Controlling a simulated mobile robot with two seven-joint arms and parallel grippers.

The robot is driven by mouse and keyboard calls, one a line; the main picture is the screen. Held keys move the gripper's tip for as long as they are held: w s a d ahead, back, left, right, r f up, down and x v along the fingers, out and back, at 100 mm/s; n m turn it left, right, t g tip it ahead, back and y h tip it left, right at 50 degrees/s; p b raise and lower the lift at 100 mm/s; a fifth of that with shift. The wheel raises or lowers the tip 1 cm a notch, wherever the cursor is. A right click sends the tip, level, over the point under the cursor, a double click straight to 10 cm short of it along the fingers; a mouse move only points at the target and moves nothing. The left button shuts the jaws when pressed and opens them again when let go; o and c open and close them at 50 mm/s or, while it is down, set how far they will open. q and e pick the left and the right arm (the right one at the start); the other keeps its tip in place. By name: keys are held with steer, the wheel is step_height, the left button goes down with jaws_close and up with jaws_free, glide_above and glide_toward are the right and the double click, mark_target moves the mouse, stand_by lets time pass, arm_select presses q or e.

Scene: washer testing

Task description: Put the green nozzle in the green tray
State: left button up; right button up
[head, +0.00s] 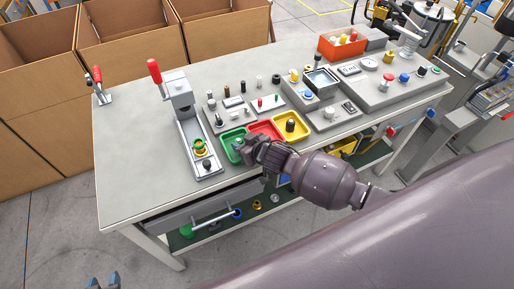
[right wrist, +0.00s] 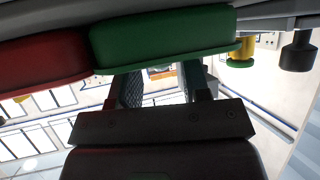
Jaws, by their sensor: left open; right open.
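The green-topped yellow piece, which looks like the green nozzle (head: 200,147), stands upright in the grey press fixture; it also shows upside down at the right wrist view's right (right wrist: 240,52). The green tray (head: 225,137) lies just right of the fixture and spans the top middle of the right wrist view (right wrist: 165,42). My right gripper (head: 241,152) is open at the tray's front right, hiding part of it; its fingers (right wrist: 162,85) show nothing between them. My left gripper (head: 103,282) is open and empty at the bottom left, off the table.
The red tray (head: 266,129) and yellow tray (head: 304,126) adjoin on the right. The press fixture (head: 187,115) has a red-handled lever and a black knob (head: 207,164) in front. Pegs and blocks stand behind the trays. The table's left part (head: 130,165) is clear.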

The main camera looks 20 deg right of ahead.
steer(key=v, duration=1)
steer(key=s+d+f+m+h, duration=0.1)
steer(key=s+d+f+h, duration=0.1)
steer(key=s, duration=0.6)
steer(key=s+d+f+m+h, duration=0.1)
steer(key=s+d+f+h, duration=0.1)
steer(key=s+d, duration=0.3)
steer(key=s+f, duration=0.1)
steer(key=s, duration=0.2)
steer(key=shift+m+p, duration=0.4)
steer(key=shift+s+d, duration=0.1)
steer(key=shift+d, duration=0.05)
